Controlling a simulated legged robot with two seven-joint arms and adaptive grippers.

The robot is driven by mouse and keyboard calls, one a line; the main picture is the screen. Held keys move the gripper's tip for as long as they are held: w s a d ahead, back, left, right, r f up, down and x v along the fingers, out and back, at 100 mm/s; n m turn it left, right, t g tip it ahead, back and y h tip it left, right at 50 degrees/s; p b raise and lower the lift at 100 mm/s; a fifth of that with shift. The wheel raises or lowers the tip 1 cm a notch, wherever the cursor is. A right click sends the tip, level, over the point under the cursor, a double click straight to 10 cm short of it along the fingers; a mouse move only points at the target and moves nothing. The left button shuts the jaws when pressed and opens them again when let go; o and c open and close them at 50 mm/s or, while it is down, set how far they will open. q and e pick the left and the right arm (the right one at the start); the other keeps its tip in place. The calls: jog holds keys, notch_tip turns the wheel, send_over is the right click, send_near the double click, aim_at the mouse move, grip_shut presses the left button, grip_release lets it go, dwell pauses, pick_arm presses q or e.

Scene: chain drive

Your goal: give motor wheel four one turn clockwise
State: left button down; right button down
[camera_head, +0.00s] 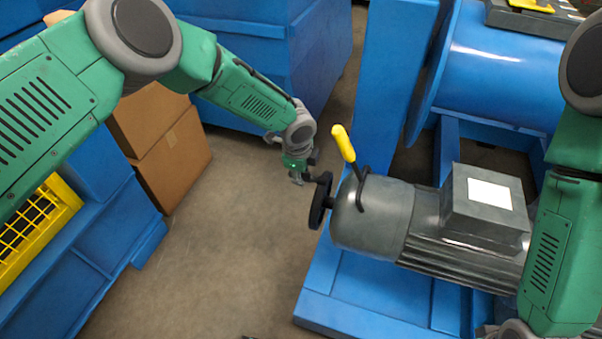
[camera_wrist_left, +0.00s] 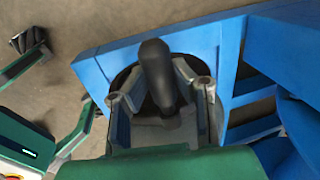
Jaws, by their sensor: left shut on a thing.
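The motor wheel is a black handwheel (camera_head: 317,207) on the left end of a grey motor (camera_head: 376,218), standing upright. It shows in part as a dark disc behind the fingers in the left wrist view (camera_wrist_left: 122,78). A black crank handle (camera_wrist_left: 158,72) sticks out from it towards my wrist. My left gripper (camera_head: 304,178) is at the wheel's upper left side. In the left wrist view its two grey fingers (camera_wrist_left: 163,98) are on either side of the handle, shut on it. The wheel number cannot be read. My right gripper is out of view.
A yellow-tipped lever (camera_head: 343,144) rises from the motor beside the wheel. The motor sits on a blue frame (camera_head: 370,300) near a blue drum (camera_head: 500,65). Brown boxes (camera_head: 172,150) and a yellow crate (camera_head: 35,230) are at left. Floor (camera_head: 235,240) left of the wheel is clear.

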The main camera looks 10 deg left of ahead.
pick_arm(q)
jog(key=shift+s+a+p, duration=0.2)
jog(key=shift+p, duration=0.1)
jog(key=shift+s+a+f+p, duration=0.2)
jog(key=shift+s+f+p, duration=0.15)
jog(key=shift+s+p, duration=0.35)
jog(key=shift+s+a+f+p, duration=0.2)
jog(key=shift+s+f+p, duration=0.15)
jog(key=shift+s, duration=0.6)
jog(key=shift+s+a+f+p, duration=0.25)
jog(key=shift+s+p, duration=0.3)
jog(key=shift+s, duration=0.3)
jog(key=shift+s+d+f, duration=0.1)
jog(key=c, duration=1.3)
grip_release()
jog(key=shift+c, duration=0.2)
